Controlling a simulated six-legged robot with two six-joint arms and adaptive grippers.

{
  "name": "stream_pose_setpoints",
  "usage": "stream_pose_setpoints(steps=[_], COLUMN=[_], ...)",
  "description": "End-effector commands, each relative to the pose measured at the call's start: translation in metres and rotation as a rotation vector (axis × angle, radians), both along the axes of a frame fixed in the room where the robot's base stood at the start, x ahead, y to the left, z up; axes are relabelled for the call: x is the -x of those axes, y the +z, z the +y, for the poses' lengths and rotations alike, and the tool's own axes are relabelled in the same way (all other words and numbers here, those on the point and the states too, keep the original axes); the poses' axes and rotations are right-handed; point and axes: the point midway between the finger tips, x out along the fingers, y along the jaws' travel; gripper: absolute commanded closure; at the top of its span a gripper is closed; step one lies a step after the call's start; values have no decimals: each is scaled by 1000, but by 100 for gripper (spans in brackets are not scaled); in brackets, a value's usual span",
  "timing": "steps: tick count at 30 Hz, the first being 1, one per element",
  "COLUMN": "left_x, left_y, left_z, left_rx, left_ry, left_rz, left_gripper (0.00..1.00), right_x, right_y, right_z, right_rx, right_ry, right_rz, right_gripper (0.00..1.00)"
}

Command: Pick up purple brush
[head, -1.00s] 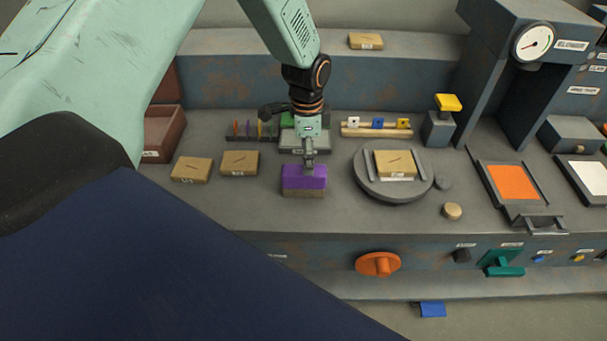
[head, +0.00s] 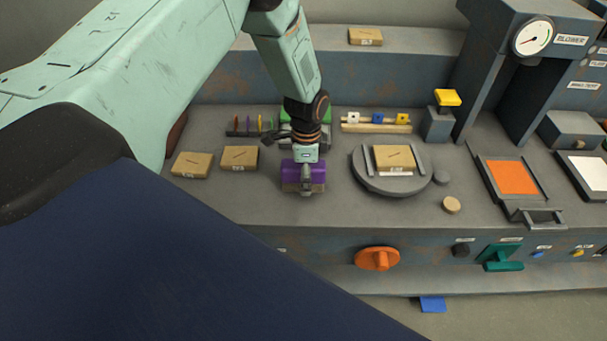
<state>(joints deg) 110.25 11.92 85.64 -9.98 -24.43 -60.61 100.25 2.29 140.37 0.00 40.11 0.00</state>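The purple brush (head: 290,174) is a purple block with a tan bristle strip along its underside. It sits on the grey workbench left of the round turntable. My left gripper (head: 306,182) points down at the brush, its fingers overlapping the middle of the purple block and hiding part of it. The frames do not show whether the fingers are shut on it. My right gripper is not in view.
Two tan blocks (head: 238,158) lie left of the brush. The round turntable (head: 393,182) with another tan block stands to the right. A green-topped object (head: 318,115) is partly hidden behind my gripper. Bare bench lies in front of the brush.

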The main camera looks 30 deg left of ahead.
Motion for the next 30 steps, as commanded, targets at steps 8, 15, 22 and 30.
stream_pose_setpoints(steps=[8,15,22,30], left_x=[0,0,1,0], left_y=[0,0,0,0], left_z=[0,0,0,0], left_rx=[1,1,0,1], left_ry=[0,0,0,0], left_rz=[1,1,1,1], left_gripper=[45,65,85,96], right_x=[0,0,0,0], right_y=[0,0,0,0], right_z=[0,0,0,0], right_rx=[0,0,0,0], right_ry=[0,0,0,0], right_rz=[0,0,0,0], right_gripper=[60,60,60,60])
